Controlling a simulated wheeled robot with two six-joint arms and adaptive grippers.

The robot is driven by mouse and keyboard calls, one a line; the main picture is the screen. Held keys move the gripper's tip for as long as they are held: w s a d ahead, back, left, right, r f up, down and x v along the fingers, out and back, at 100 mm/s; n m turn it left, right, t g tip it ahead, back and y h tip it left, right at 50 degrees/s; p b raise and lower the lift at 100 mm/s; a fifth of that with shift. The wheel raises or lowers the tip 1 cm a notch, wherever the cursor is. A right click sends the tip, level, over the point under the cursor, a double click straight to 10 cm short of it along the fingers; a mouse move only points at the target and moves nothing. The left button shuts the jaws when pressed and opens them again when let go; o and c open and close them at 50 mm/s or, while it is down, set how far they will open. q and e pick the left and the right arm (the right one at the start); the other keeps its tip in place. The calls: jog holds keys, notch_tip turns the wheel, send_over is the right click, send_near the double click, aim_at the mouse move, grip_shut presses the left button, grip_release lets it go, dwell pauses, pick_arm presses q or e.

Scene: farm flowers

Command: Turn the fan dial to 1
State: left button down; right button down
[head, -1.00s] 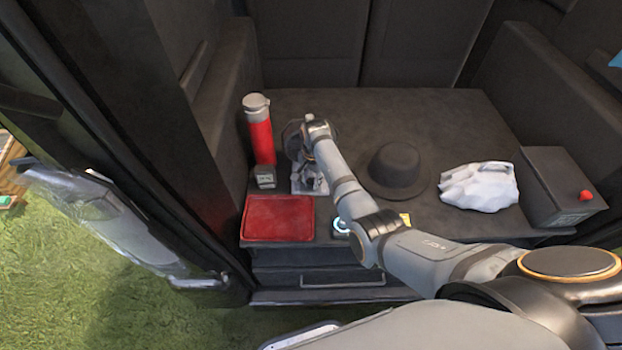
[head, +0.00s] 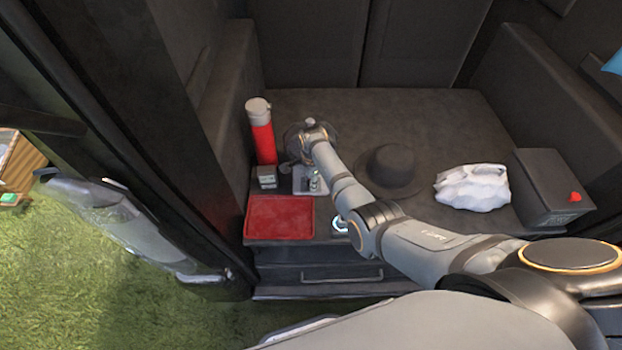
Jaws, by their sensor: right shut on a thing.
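The fan (head: 293,138) stands at the back left of the dark surface, just right of the red bottle. Its dark round head shows behind my right arm's wrist, and its grey base (head: 302,187) shows below. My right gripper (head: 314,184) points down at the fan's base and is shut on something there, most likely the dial. The dial itself is too small and too covered to make out, so its setting cannot be read. My left gripper is not in view.
A red bottle (head: 263,138), a small grey box (head: 267,177) and a red tray (head: 279,218) are close on the left. A black hat (head: 393,168), a white bag (head: 472,187) and a dark box with a red knob (head: 550,190) stand to the right.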

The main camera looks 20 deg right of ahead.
jog(key=shift+m, duration=0.3)
jog(key=c, duration=1)
grip_release()
jog(key=r, duration=1.2)
jog(key=shift+s, duration=0.35)
